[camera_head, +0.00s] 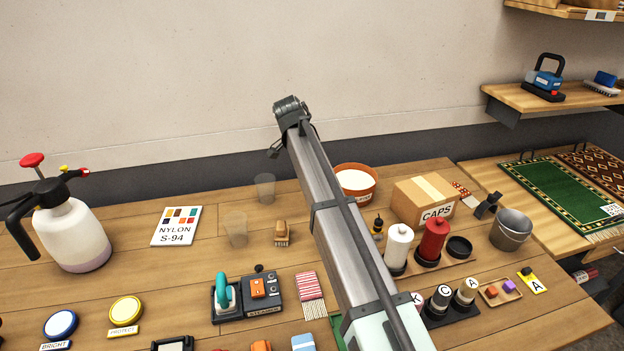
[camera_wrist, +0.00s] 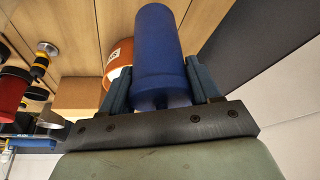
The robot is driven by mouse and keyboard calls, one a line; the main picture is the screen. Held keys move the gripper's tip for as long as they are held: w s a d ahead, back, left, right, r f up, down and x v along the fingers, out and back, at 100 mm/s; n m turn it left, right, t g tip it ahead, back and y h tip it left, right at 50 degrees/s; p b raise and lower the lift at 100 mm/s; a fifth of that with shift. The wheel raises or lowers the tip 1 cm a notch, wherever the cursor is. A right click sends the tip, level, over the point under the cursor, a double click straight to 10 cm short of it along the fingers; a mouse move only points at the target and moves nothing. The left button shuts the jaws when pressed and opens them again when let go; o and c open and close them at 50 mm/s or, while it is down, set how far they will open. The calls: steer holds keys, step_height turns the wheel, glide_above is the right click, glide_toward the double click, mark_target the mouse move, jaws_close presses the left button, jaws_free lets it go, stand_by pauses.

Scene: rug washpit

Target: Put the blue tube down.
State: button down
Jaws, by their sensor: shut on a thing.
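The blue tube (camera_wrist: 158,50) is held in my gripper (camera_wrist: 156,82) in the wrist view. The two dark fingers press on it from either side near its closer end. The tube's far end points away from the palm, toward the top of the picture. Wooden table boards show behind it, and I cannot tell how high it is above them. In the head view my arm crosses the middle of the picture, and neither the fingers nor the blue tube can be made out there.
An orange bowl (camera_head: 355,181) stands on the table (camera_head: 130,282), partly behind my arm. It also shows beside the tube in the wrist view (camera_wrist: 117,62). Two clear cups (camera_head: 236,229) and a brush (camera_head: 282,234) stand left of the arm. A CAPS box (camera_head: 420,203) stands right.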

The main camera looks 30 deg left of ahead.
steer(key=shift+f, duration=2.55)
steer(key=shift+f, duration=0.15)
steer(key=shift+c, duration=1.2)
jaws_free()
steer(key=v, duration=1.2)
